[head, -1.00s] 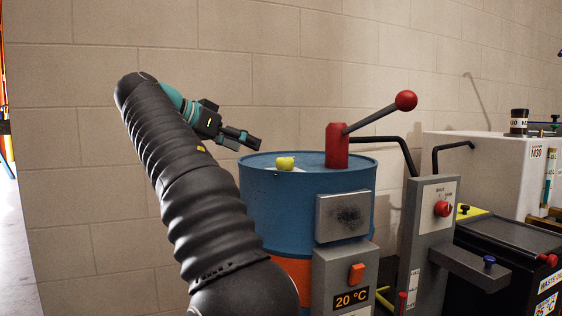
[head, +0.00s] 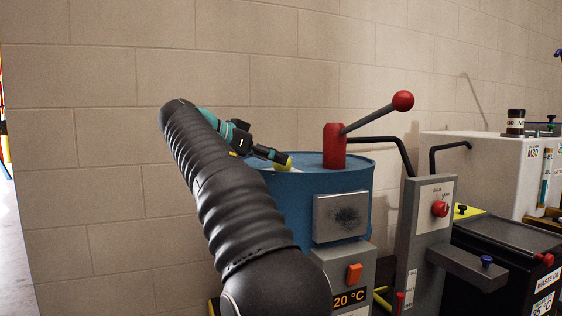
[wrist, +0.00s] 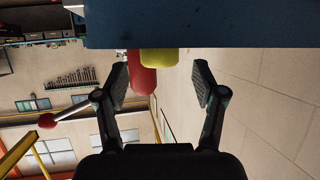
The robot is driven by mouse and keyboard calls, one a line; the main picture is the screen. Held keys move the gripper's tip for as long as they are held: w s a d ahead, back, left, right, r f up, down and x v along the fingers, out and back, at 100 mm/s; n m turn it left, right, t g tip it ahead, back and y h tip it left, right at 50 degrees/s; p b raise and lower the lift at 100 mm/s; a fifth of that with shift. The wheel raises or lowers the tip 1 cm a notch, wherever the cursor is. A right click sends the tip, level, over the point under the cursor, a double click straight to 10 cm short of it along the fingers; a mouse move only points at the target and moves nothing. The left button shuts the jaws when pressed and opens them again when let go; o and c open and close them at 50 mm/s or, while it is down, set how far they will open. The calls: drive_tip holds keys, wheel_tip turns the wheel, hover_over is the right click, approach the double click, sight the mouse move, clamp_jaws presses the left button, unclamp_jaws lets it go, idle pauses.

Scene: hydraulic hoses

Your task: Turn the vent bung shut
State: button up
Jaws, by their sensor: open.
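The vent bung is a small yellow-green knob (head: 288,163) on top of the blue drum (head: 334,190), near its left side. In the head view my gripper (head: 277,157) is right at the bung and partly hides it. In the wrist view the bung (wrist: 159,59) lies ahead, between the lines of the two fingers. My gripper (wrist: 160,80) is open and empty there, with a finger on either side and a gap to the bung. I cannot tell whether the fingertips reach level with it.
A red pump (head: 334,150) with a long ball-ended handle (head: 403,101) stands on the drum, just right of the bung. It shows behind the bung in the wrist view (wrist: 141,82). A grey control post (head: 427,240) stands right. The beige wall (head: 290,60) is behind.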

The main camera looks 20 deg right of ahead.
drive_tip(key=shift+x, duration=1.75)
drive_tip(key=c, duration=1.2)
